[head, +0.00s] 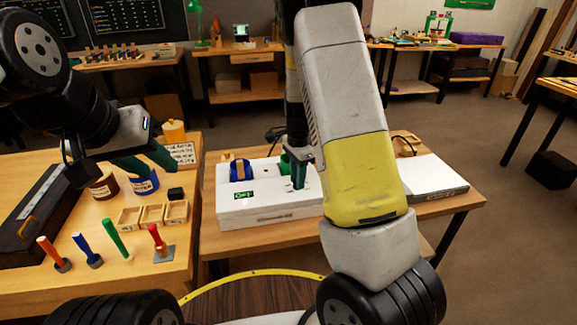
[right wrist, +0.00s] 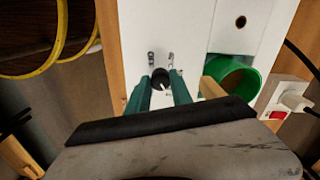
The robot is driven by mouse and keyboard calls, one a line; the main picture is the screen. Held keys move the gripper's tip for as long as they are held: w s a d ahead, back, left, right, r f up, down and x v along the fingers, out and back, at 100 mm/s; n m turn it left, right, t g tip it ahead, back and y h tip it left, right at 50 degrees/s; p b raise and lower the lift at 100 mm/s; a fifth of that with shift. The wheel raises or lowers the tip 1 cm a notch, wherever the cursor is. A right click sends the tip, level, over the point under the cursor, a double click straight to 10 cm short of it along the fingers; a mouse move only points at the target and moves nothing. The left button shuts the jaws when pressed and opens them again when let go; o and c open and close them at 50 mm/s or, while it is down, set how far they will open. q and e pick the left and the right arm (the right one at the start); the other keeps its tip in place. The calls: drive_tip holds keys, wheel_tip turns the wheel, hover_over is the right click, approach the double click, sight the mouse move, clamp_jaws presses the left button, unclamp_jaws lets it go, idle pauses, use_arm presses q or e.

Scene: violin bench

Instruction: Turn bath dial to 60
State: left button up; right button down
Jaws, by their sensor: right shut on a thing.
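The white bath unit (head: 262,208) sits on the wooden bench, with a small green-lit display (head: 244,195) that seems to read OFF. In the right wrist view the bath dial (right wrist: 161,77) is a small dark round knob with a pale mark, on the white panel (right wrist: 160,30). My right gripper (right wrist: 160,88) has its green fingers on either side of the dial, shut on it. In the head view my right gripper (head: 298,175) points down onto the unit and hides the dial. My left gripper (head: 142,163) is open and empty above the left table.
A blue pot (head: 240,171) and a green pot (right wrist: 236,77) sit in the unit. A white panel (head: 436,178) lies to the right.

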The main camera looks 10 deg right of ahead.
drive_tip(key=c, duration=1.1)
unclamp_jaws()
drive_tip(key=shift+c, duration=0.2)
drive_tip(key=shift+r, duration=0.1)
wheel_tip(320, 180, up, 7)
drive_tip(key=shift+w, duration=0.1)
drive_tip(key=shift+r, duration=0.35)
drive_tip(key=shift+r, duration=0.2)
drive_tip(key=s+a+r+n+t+y, duration=0.1)
drive_tip(key=s+r+n+t, duration=0.2)
drive_tip(key=s+r+n, duration=0.4)
drive_tip(key=s+r+n+t+y, duration=0.1)
drive_tip(key=s+r+n+t, duration=0.2)
drive_tip(key=s+r+n, duration=0.5)
drive_tip(key=s+r, duration=0.2)
drive_tip(key=s, duration=0.7)
drive_tip(key=shift+s+a+r, duration=0.2)
drive_tip(key=shift+s+a, duration=0.05)
drive_tip(key=shift+a, duration=0.15)
